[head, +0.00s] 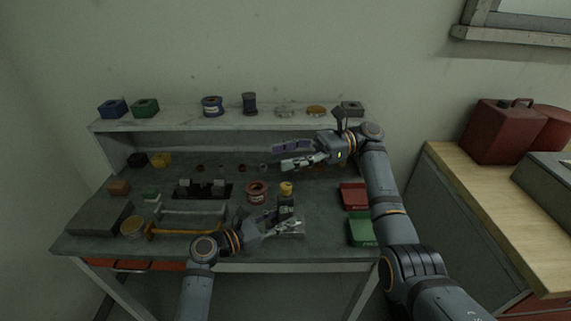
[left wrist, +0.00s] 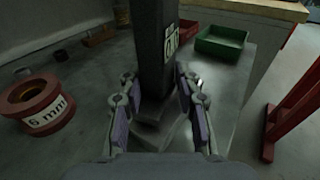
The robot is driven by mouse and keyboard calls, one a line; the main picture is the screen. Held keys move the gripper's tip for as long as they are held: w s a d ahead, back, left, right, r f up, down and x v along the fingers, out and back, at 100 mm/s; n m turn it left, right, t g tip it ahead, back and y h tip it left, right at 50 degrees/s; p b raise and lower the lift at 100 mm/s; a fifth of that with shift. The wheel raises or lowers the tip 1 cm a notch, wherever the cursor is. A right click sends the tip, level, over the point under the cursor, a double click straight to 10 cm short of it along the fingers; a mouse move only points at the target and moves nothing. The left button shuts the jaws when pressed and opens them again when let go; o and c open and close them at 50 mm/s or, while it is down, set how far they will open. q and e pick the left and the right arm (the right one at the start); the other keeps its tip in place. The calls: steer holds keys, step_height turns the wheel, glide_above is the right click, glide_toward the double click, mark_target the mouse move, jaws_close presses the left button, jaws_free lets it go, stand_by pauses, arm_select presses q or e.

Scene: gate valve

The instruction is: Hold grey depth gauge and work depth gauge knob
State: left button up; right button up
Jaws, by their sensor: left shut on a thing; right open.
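The grey depth gauge (head: 286,206) stands near the front middle of the bench, a dark upright block with a pale label. The yellow knob (head: 286,188) shows at its top. My left gripper (head: 288,226) is shut on the gauge low down. In the left wrist view the dark gauge body (left wrist: 157,45) rises between the pads of my left gripper (left wrist: 158,112); its top is out of that view. My right gripper (head: 282,155) is open and empty, above the back of the bench, apart from the knob.
A red spool (head: 257,191), labelled 6 mm in the left wrist view (left wrist: 38,105), stands left of the gauge. Red (head: 354,196) and green (head: 362,229) trays sit at the right. An orange-handled hammer (head: 185,231) lies at the front left. The shelf (head: 180,122) runs behind.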

mark_target(286, 188)
steer(key=s+d+f+m+t, duration=0.4)
steer(key=d+f+m+t, duration=0.4)
steer(key=d+f+t, duration=0.3)
steer(key=shift+t, duration=0.5)
steer(key=x, duration=0.4)
steer(key=r+x, duration=0.1)
steer(key=x, duration=0.7)
steer(key=shift+a+r, duration=0.1)
steer(key=shift+r, duration=0.05)
steer(key=shift+c, duration=0.4)
jaws_close()
